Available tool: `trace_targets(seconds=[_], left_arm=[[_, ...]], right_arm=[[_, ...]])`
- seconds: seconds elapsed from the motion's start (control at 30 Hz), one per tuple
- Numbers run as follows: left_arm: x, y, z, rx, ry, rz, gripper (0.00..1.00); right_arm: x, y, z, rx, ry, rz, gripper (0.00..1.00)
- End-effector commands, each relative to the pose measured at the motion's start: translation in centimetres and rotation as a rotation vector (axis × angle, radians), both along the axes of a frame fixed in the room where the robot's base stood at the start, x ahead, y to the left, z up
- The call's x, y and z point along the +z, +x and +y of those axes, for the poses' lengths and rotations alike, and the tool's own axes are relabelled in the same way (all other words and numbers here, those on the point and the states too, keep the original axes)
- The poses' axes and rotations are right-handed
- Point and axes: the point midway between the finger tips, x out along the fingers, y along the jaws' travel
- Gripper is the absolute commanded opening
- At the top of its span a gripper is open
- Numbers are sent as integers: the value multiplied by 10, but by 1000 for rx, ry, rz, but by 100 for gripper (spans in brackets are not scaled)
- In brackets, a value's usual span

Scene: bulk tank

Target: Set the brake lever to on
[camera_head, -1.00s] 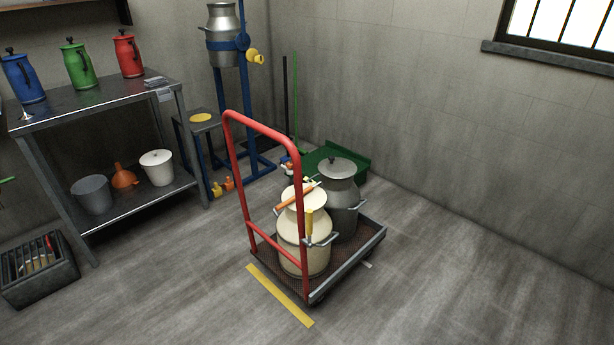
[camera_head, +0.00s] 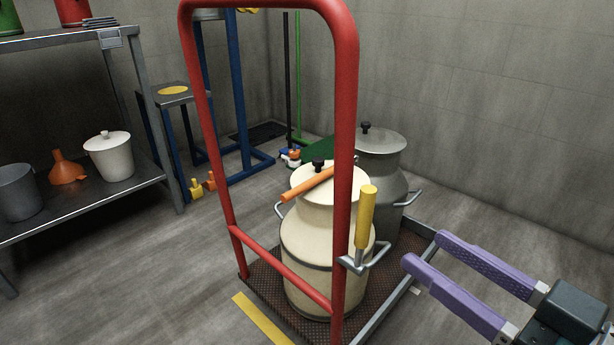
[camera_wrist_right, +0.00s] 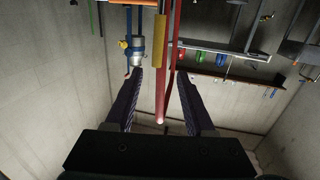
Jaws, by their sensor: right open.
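The brake lever has a yellow grip (camera_head: 365,216) and stands nearly upright on a grey bracket beside the right post of the cart's red handle frame (camera_head: 345,130). My right gripper (camera_head: 424,248), with purple fingers, is open and empty to the right of the lever and a little lower in the picture, apart from it. In the right wrist view, a yellow grip (camera_wrist_right: 160,50) and a red post (camera_wrist_right: 163,95) show between or beyond the open fingers. My left gripper is in neither view.
A cream can (camera_head: 312,245) and a grey can (camera_head: 383,165) stand on the cart's platform (camera_head: 262,285). An orange rod (camera_head: 308,184) shows across the cream can's top. A shelf (camera_head: 85,207) stands at left. A yellow strip (camera_head: 262,320) marks the floor. Floor left of the cart is clear.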

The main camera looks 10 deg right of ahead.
Motion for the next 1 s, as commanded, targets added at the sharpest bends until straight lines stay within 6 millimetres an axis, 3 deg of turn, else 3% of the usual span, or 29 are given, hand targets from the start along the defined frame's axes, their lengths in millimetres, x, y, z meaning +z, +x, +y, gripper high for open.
trace_targets(seconds=[0.03,0.23,0.7,1.0], left_arm=[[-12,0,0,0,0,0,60],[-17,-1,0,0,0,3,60],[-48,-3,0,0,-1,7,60],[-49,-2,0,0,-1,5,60]], right_arm=[[-10,0,-4,1,5,-19,54],[-6,11,-2,1,20,-48,54],[-6,82,34,1,19,-46,54],[-4,89,38,1,17,-43,54]])
